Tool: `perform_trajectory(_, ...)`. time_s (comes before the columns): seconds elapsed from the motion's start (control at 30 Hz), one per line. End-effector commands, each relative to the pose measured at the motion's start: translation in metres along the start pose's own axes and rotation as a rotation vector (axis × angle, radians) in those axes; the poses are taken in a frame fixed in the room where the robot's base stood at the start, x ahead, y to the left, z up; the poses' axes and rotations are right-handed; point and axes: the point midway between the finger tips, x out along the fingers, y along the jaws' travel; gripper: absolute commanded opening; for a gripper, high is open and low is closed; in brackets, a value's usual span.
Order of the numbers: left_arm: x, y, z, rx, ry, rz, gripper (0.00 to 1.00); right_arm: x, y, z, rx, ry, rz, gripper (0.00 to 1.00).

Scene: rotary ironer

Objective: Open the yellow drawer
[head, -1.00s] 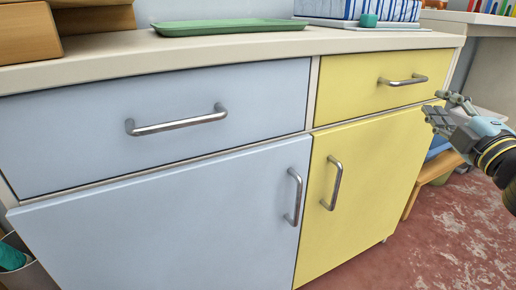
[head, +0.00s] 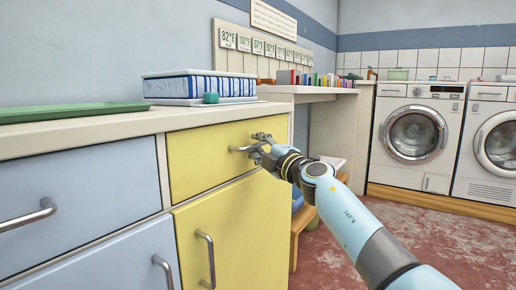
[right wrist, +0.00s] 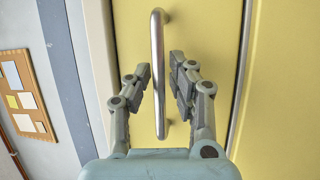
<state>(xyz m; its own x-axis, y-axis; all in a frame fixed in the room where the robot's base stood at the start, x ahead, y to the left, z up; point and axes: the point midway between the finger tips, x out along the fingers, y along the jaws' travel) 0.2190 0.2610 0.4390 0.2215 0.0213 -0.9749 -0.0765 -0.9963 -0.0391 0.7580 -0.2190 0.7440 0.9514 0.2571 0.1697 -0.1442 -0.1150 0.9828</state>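The yellow drawer (head: 205,158) is at the top of the cabinet's right end in the head view, its front flush with the cabinet. Its metal bar handle (head: 238,149) is partly hidden by my right gripper (head: 262,146). In the right wrist view the drawer front (right wrist: 200,25) fills the middle, and the handle (right wrist: 157,50) runs upright between the two fingers of my right gripper (right wrist: 160,75). The fingers are open, one on each side of the bar, with gaps visible. Whether the tips reach past the bar is unclear. My left gripper is out of view.
A yellow door (head: 245,235) lies below the drawer, and a blue drawer (head: 80,200) is to its left. The countertop (head: 120,124) holds a green tray (head: 70,112) and a blue-white box (head: 198,85). Washing machines (head: 414,135) stand far right; red floor lies between.

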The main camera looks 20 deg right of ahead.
Motion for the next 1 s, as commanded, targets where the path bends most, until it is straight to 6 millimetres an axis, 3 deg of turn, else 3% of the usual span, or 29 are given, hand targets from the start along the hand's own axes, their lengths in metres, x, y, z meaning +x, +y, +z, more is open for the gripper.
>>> perform_trajectory(0.1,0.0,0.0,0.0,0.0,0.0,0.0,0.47,0.0,0.0,0.0,0.0,0.0,0.0,0.21)
perform_trajectory(0.3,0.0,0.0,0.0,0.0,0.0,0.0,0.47,0.0,0.0,0.0,0.0,0.0,0.0,0.0)
perform_trajectory(0.8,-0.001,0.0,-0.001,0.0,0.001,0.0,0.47,-0.002,0.001,0.001,-0.002,0.0,0.0,0.0)
perform_trajectory(0.93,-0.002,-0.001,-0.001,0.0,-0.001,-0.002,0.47,-0.011,0.004,0.005,-0.004,-0.001,0.0,0.0)
perform_trajectory(1.0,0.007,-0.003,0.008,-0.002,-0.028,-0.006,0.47,-0.02,0.007,0.009,-0.004,-0.001,0.0,0.0)
